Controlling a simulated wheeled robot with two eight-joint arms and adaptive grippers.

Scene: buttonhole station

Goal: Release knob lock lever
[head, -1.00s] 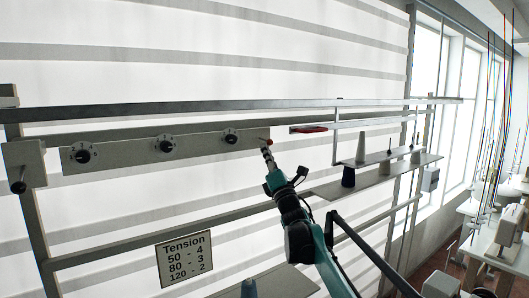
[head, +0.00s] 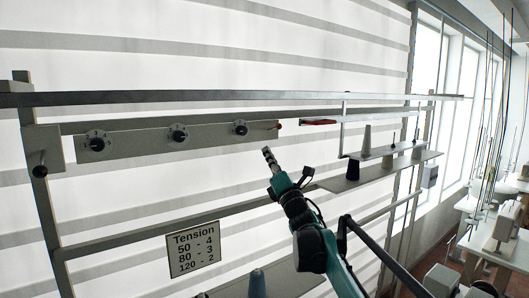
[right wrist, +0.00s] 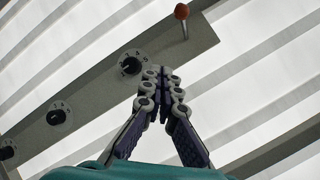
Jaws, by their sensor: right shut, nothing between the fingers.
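A grey panel (head: 205,138) carries three black dial knobs: a left one (head: 96,144), a middle one (head: 178,134) and a right one (head: 241,128). A small lever with a red-orange ball tip (head: 279,125) sits at the panel's right end. In the right wrist view its ball (right wrist: 182,12) stands on a short pin at the top. My right gripper (head: 267,153) is shut and empty, below the lever and apart from it in the head view. In the right wrist view its closed fingers (right wrist: 163,76) are beside the right knob (right wrist: 131,64). My left gripper is not in view.
A black-knobbed lever (head: 40,171) is on a plate at the far left. A shelf (head: 330,184) with several thread cones stands to the right. A red piece (head: 318,122) lies by the upper rail. A tension sign (head: 193,249) hangs below the panel.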

